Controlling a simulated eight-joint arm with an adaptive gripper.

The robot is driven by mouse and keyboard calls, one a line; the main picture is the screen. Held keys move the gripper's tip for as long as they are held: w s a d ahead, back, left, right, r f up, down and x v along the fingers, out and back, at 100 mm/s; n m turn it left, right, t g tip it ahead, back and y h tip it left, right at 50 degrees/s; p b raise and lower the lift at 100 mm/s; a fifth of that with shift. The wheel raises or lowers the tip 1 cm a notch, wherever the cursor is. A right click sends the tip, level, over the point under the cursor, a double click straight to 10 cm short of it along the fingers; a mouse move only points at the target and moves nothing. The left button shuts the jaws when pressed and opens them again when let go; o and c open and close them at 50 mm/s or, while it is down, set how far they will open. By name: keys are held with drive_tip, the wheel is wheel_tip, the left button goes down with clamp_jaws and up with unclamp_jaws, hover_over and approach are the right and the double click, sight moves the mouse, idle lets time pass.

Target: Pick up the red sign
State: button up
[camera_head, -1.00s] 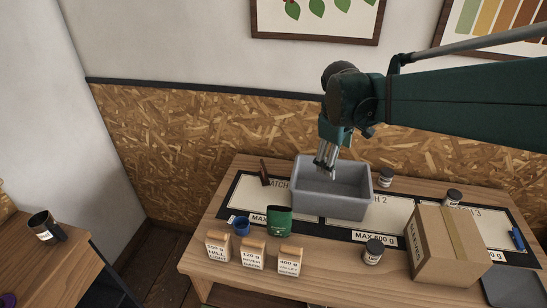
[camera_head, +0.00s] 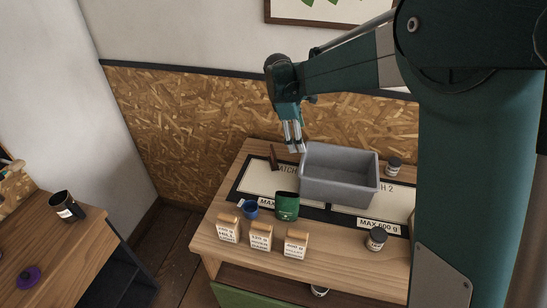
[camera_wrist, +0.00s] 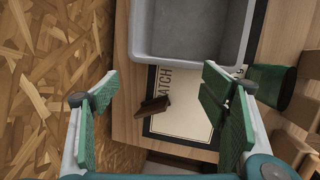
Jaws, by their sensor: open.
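No plainly red sign shows in either view. A small dark reddish-brown angled piece (camera_head: 273,157), which may be the sign, stands on the table near the back left. In the wrist view the piece (camera_wrist: 152,106) lies between my fingers in the picture, beside the "BATCH" lettering on the mat. My gripper (camera_head: 295,146) is open and empty above the table, right of the piece and by the grey bin's left side. In the wrist view the gripper (camera_wrist: 158,110) has its fingers wide apart, with nothing between them at finger height.
The grey bin (camera_head: 340,190) stands right of the piece on the labelled mat (camera_head: 250,183). A green cup (camera_head: 287,207), a blue cup (camera_head: 250,209) and labelled bags (camera_head: 261,238) stand in front. Jars stand beside the bin. The chipboard wall (camera_head: 190,120) is close behind.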

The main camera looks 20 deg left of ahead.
sight(272, 154)
drive_tip(key=w+a+f+n, duration=0.1)
drive_tip(key=a+f, duration=0.2)
drive_tip(key=a, duration=0.1)
drive_tip(key=w+a+f+n+p, duration=0.1)
drive_tip(key=a+f, duration=0.2)
drive_tip(key=a, duration=0.1)
drive_tip(key=a+f+n+h+p, duration=0.1)
drive_tip(key=a+f+n, duration=0.1)
drive_tip(key=a, duration=0.3)
drive_tip(key=shift+w+f, duration=0.4)
drive_tip(key=shift+f, duration=0.2)
drive_tip(key=shift+a+f+n, duration=0.3)
drive_tip(key=shift+a+f, duration=0.05)
drive_tip(key=shift+f, duration=0.05)
drive_tip(key=shift+f, duration=0.1)
drive_tip(key=shift+x, duration=1.2)
drive_tip(key=shift+d+f, duration=0.1)
drive_tip(key=shift+d, duration=0.05)
drive_tip(key=shift+x, duration=2.5)
drive_tip(key=shift+c, duration=0.6)
drive_tip(key=c, duration=0.9)
